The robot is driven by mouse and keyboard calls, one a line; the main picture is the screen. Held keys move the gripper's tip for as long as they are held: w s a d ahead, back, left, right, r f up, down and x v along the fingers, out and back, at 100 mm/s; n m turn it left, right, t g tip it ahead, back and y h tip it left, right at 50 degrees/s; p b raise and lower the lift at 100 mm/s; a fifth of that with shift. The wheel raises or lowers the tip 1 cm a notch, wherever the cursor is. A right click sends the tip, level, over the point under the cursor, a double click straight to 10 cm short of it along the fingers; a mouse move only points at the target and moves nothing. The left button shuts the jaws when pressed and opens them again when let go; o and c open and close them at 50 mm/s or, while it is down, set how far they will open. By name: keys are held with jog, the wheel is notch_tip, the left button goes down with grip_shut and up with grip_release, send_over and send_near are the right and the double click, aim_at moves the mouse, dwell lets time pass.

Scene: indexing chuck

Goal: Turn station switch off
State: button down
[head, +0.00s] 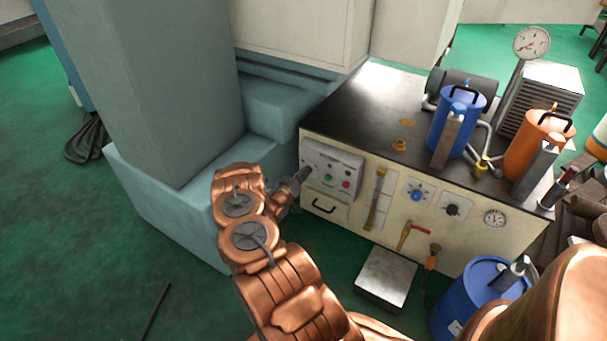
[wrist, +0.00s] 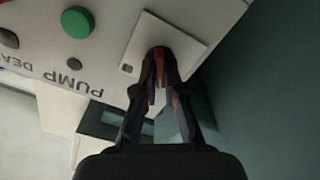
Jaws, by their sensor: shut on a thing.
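In the wrist view, the dark fingers of my gripper (wrist: 160,62) reach up to a pale switch plate (wrist: 140,42) on the panel and close on the station switch there. In the head view, my gripper (head: 301,175) is at the left end of the control panel (head: 343,156) on the cream bench front. A green button (wrist: 77,22) sits on the panel beside the plate, above upside-down "PUMP" lettering.
The bench (head: 362,97) carries a blue canister (head: 458,115), an orange canister (head: 524,150) and a gauge (head: 531,41). A blue drum (head: 462,295) stands in front on the right. A teal machine base (head: 165,205) stands close to the left of my gripper.

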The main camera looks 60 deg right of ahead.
jog(key=c, duration=1.3)
grip_release()
jog(key=shift+o, duration=0.2)
jog(key=a, duration=1.2)
jog(key=shift+s, duration=0.25)
jog(key=shift+s, duration=0.15)
